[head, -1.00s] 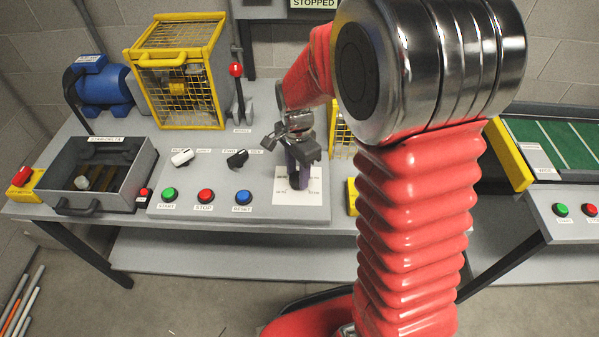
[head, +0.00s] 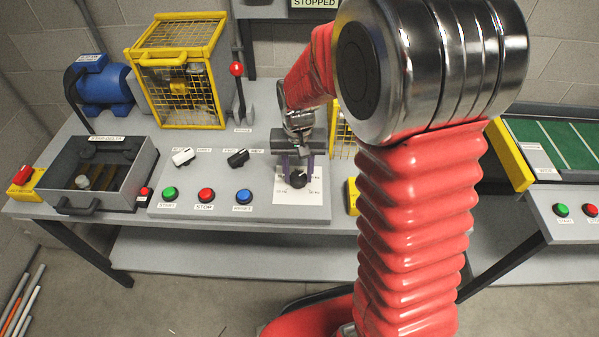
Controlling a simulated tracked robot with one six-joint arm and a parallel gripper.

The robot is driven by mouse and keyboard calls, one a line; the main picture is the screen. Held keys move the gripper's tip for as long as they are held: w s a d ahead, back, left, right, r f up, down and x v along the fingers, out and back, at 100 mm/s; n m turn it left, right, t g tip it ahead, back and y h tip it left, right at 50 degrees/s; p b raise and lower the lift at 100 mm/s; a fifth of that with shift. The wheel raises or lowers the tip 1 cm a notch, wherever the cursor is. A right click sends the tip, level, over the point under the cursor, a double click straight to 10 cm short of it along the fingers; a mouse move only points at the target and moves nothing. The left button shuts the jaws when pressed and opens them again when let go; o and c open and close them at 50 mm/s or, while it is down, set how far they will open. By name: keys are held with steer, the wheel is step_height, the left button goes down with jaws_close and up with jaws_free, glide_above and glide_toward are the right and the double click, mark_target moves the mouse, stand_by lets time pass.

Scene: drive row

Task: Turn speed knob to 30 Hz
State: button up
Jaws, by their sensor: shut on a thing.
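The speed knob (head: 299,181) is a black round knob on a white scale plate (head: 290,198) at the right end of the sloping control panel. My gripper (head: 297,176) points down over it, with one dark finger at the left of the knob and one at the right. It is shut on the knob. The scale has small labels near its lower corners and right side, too small to read. I cannot tell where the knob's pointer stands.
Left of the plate are green (head: 169,194), red (head: 206,195) and blue (head: 243,196) buttons, with a white selector (head: 182,156) and a black selector (head: 238,157) above. A yellow cage (head: 180,75) stands behind.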

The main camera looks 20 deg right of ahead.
mark_target(299, 177)
steer(key=n, duration=0.4)
steer(key=shift+s+f+n, duration=0.1)
steer(key=shift+s+n, duration=0.1)
steer(key=shift+n, duration=0.1)
steer(key=n, duration=0.5)
stand_by(0.3)
steer(key=o, duration=1)
steer(key=shift+o, duration=0.3)
steer(key=shift+w, duration=0.1)
steer(key=shift+r, duration=0.2)
steer(key=shift+w+r, duration=0.1)
steer(key=shift+r, duration=0.15)
step_height(299, 177, up, 13)
